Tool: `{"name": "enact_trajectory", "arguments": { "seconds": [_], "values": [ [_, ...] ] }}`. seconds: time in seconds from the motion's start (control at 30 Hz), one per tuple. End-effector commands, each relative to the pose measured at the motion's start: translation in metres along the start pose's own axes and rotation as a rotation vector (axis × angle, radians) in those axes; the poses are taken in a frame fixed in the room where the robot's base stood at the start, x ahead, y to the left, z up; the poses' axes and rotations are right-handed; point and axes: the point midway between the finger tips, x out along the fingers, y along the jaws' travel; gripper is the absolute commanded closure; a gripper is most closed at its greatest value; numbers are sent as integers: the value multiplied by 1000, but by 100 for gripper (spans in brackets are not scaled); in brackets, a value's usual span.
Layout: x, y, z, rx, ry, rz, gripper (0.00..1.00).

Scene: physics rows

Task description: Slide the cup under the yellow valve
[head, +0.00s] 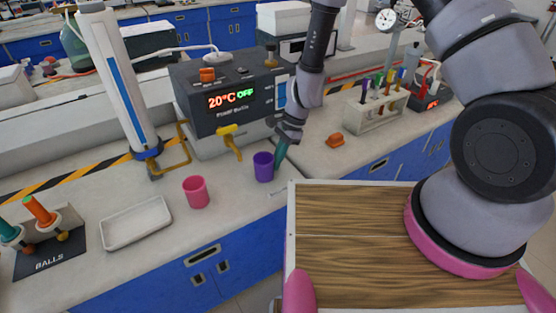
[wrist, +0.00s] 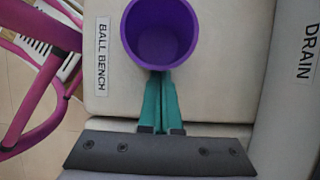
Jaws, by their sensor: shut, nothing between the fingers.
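A purple cup (head: 263,168) stands upright near the front of the bench; in the wrist view I look into its open, empty top (wrist: 160,42). A pink cup (head: 196,192) stands to its left. The yellow valve (head: 229,133) sticks out from the front of the dark unit, behind and left of the purple cup. My gripper (head: 279,161) is shut and empty at the right side of the purple cup. In the wrist view its teal fingers (wrist: 160,78) reach the cup's rim edge; I cannot tell whether they touch.
The dark unit (head: 217,117) with a lit display stands behind the cups. A white tray (head: 137,222) lies left of the pink cup. A tube rack (head: 370,110) and an orange object (head: 335,140) stand at the right. Bare bench lies between the two cups.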

Motion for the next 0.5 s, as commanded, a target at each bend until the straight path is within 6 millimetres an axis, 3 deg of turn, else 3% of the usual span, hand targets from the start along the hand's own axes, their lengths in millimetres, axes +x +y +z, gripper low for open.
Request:
{"name": "enact_trajectory", "arguments": {
  "seconds": [0.5],
  "values": [
    [9,0,22,-1,0,1,100]
  ]
}}
